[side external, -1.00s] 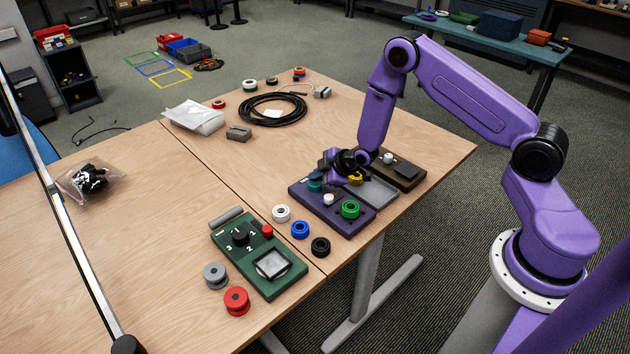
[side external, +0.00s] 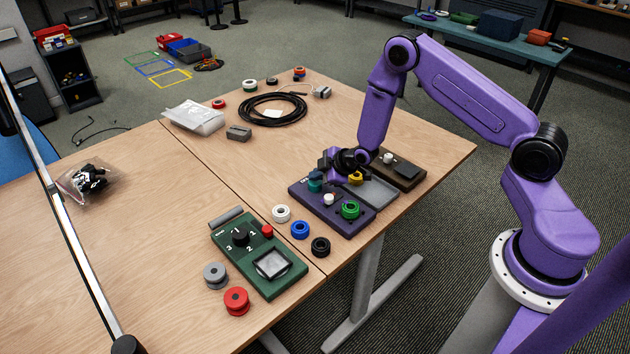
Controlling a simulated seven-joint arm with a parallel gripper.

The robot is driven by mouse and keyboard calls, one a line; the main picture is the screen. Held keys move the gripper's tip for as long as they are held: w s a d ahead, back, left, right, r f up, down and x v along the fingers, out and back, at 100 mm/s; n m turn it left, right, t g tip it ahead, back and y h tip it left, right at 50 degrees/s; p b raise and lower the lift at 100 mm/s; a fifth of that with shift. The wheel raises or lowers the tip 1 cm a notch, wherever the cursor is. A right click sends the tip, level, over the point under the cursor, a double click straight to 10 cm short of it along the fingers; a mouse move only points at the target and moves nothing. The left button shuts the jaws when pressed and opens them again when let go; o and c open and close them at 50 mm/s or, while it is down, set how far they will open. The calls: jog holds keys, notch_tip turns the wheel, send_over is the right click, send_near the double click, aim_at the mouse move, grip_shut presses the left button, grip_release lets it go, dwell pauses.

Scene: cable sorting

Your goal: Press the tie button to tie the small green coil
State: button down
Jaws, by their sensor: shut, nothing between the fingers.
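The small green coil (side external: 350,209) sits on the right part of the purple panel (side external: 330,220), near its front edge. A white button (side external: 328,199) stands on the panel just left of the coil. A teal round part (side external: 315,185) is at the panel's back left, under my gripper. My gripper (side external: 322,176) points down over this back part of the panel, shut and empty. Its fingertips are small and dark in this view, and I cannot tell whether they touch the teal part. Which part is the tie button is not readable.
A grey tray (side external: 378,192) with a yellow coil (side external: 355,178) and a brown box (side external: 408,172) lie right of the panel. White (side external: 281,213), blue (side external: 300,230) and black (side external: 320,247) coils lie in front, beside a green device (side external: 285,287).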

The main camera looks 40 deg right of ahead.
aim_at(317, 183)
jog(key=shift+r, duration=0.8)
jog(key=shift+r, duration=2.5)
